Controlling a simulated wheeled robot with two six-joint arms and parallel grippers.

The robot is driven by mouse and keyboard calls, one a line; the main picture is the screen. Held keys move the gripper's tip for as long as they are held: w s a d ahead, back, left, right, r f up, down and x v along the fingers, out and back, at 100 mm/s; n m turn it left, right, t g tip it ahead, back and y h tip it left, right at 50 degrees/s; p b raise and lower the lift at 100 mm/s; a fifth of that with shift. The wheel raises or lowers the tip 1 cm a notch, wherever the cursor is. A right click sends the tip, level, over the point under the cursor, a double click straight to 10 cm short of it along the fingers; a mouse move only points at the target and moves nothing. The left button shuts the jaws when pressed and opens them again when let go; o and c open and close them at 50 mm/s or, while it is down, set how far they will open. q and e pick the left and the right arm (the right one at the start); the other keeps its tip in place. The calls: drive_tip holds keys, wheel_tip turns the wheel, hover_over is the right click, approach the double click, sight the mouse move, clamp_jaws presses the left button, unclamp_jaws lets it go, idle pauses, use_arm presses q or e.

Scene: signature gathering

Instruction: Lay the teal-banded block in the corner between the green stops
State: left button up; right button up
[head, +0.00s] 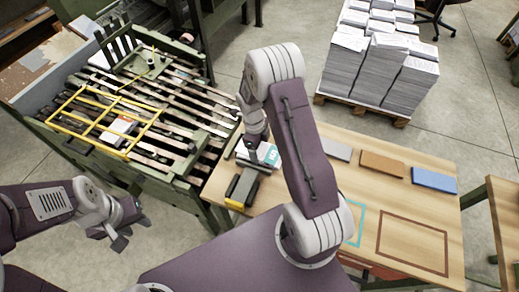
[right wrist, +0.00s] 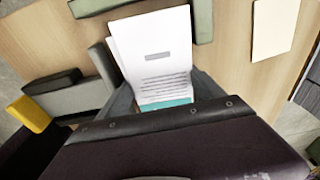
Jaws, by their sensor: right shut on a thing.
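The teal-banded block (right wrist: 153,58) is white with printed lines and a teal strip at its near end. My right gripper (right wrist: 165,98) is shut on that end, with a finger on either side. In the head view the block (head: 268,154) is at the table's left part, partly hidden by my right arm. In the right wrist view, one green stop (right wrist: 95,5) runs along the top and another green stop (right wrist: 203,20) stands just right of the block's far end. Whether the block touches either stop or the table I cannot tell. My left gripper (head: 122,230) is open and empty, off the table.
A grey and black thing with a yellow end (head: 240,187) lies close to the block. Grey (head: 337,150), brown (head: 382,164) and blue (head: 434,180) blocks lie along the table's back. Teal (head: 357,228) and brown (head: 412,241) outlines mark bare wood. A slatted machine (head: 150,95) adjoins at left.

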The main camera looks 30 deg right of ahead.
drive_tip(key=o, duration=1.5)
drive_tip(key=shift+f, duration=0.1)
drive_tip(key=shift+o, duration=0.2)
drive_tip(key=shift+r, duration=0.2)
wheel_tip(320, 180, up, 12)
drive_tip(key=w+a+p, duration=0.1)
drive_tip(key=p, duration=0.1)
drive_tip(key=s+a+n, duration=0.2)
drive_tip(key=s+n, duration=0.2)
drive_tip(key=n, duration=0.5)
drive_tip(key=s+a+r+n+t, duration=0.1)
drive_tip(key=s+a+n, duration=0.1)
drive_tip(key=s+n, duration=0.3)
drive_tip(key=s+a+n+t+y, duration=0.1)
drive_tip(key=s+n, duration=0.3)
drive_tip(key=n, duration=0.9)
drive_tip(key=shift+s+a+r+n, duration=0.15)
drive_tip(key=shift+s+a+n, duration=0.25)
drive_tip(key=shift+a, duration=0.4)
